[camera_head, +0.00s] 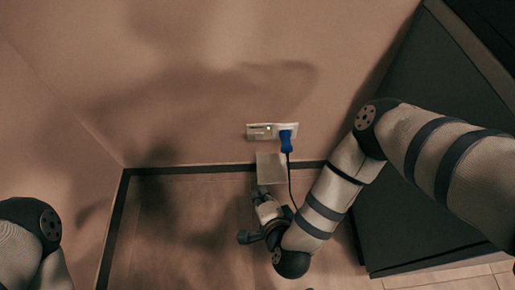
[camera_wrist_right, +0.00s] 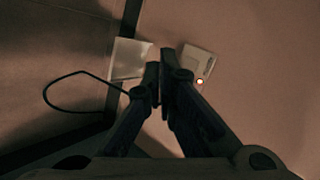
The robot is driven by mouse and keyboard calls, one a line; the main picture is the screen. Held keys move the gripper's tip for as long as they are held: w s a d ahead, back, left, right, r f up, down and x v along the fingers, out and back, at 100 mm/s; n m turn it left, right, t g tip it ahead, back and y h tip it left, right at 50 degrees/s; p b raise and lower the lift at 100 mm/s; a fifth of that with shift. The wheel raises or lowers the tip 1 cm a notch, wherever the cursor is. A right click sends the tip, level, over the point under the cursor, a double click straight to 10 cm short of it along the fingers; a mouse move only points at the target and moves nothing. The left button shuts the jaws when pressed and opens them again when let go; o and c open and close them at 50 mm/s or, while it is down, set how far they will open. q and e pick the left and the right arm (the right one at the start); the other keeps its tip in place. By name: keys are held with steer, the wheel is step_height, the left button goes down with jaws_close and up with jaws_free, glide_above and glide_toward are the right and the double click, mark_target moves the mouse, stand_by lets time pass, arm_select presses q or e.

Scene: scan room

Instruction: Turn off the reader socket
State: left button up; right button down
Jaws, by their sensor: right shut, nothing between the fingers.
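The reader socket (camera_head: 259,132) is a pale wall plate low on the wall, with a small round light mark on its face. A blue plug (camera_head: 287,142) sits in its right end, and a dark cable hangs from it. My right gripper (camera_head: 262,196) is below the socket, apart from it in this view. In the wrist view the socket (camera_wrist_right: 199,59) lies just right of my right fingertips (camera_wrist_right: 160,58), with a small lit spot near its lower end. The fingers are shut and empty. The blue plug cannot be made out there. My left gripper is out of view.
A pale, translucent-looking panel (camera_head: 270,168) is below the socket at the wall's foot. The cable (camera_wrist_right: 47,98) loops at the left in the wrist view. A large dark cabinet (camera_head: 440,140) stands at the right. The floor (camera_head: 180,225) to the left is clear.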

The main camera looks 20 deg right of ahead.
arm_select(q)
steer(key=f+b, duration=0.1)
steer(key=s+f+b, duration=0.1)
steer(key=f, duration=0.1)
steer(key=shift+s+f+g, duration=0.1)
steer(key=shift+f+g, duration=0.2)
arm_select(e)
steer(key=w+d+f+m+t+h, duration=0.1)
steer(key=w+d+m+t+h, duration=0.1)
steer(key=w, duration=0.4)
steer(key=d+m+h, duration=0.1)
steer(key=d+m, duration=0.1)
steer(key=shift+f+m, duration=0.2)
steer(key=shift+m, duration=0.1)
steer(key=shift+w, duration=0.1)
steer(key=b, duration=0.5)
glide_toward(263, 136)
step_height(263, 136, down, 4)
steer(key=w, duration=0.3)
steer(key=w+d, duration=0.1)
steer(key=shift+w+d+r, duration=0.15)
steer(key=shift+w+r, duration=0.2)
steer(key=shift+w, duration=0.05)
steer(key=shift+w+r, duration=0.15)
steer(key=shift+w, duration=0.2)
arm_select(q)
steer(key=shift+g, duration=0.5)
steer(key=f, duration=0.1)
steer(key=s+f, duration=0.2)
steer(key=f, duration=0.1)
